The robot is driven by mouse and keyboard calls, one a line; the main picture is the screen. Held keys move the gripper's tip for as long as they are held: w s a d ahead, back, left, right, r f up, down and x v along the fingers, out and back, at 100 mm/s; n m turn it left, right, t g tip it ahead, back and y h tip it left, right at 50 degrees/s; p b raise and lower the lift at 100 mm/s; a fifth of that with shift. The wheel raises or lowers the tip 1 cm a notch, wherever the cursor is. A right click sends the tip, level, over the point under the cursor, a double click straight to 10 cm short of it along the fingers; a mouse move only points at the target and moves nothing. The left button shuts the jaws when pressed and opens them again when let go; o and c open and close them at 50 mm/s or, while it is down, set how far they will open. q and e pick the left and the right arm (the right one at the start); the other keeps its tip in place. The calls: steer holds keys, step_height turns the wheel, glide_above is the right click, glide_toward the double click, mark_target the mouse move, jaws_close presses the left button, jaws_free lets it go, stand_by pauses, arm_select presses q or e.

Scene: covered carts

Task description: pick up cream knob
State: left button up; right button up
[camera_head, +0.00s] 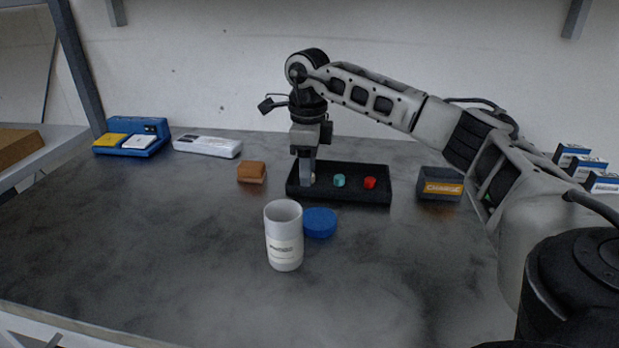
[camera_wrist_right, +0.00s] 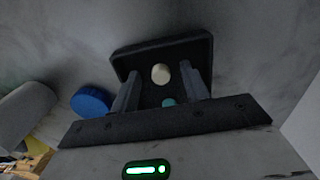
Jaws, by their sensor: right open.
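The cream knob (camera_wrist_right: 160,73) shows in the right wrist view between the two fingers of my right gripper, with a gap on either side. In the head view only a sliver of the cream knob (camera_head: 313,176) shows beside the fingers. It is at the left end of a black tray (camera_head: 345,197), which also holds a teal knob (camera_head: 339,180) and a red knob (camera_head: 370,183). My right gripper (camera_head: 306,181) is open and points down over the tray's left end. Its fingers hide most of the knob in the head view. My left gripper is not in view.
A white cup (camera_head: 284,243) and a blue lid (camera_head: 320,223) stand in front of the tray. A brown block (camera_head: 251,172) is left of it, a dark CHARGE box (camera_head: 440,185) right. A blue holder (camera_head: 147,145) and white device (camera_head: 207,147) are back left. The front left is clear.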

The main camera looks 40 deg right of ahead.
jaws_close()
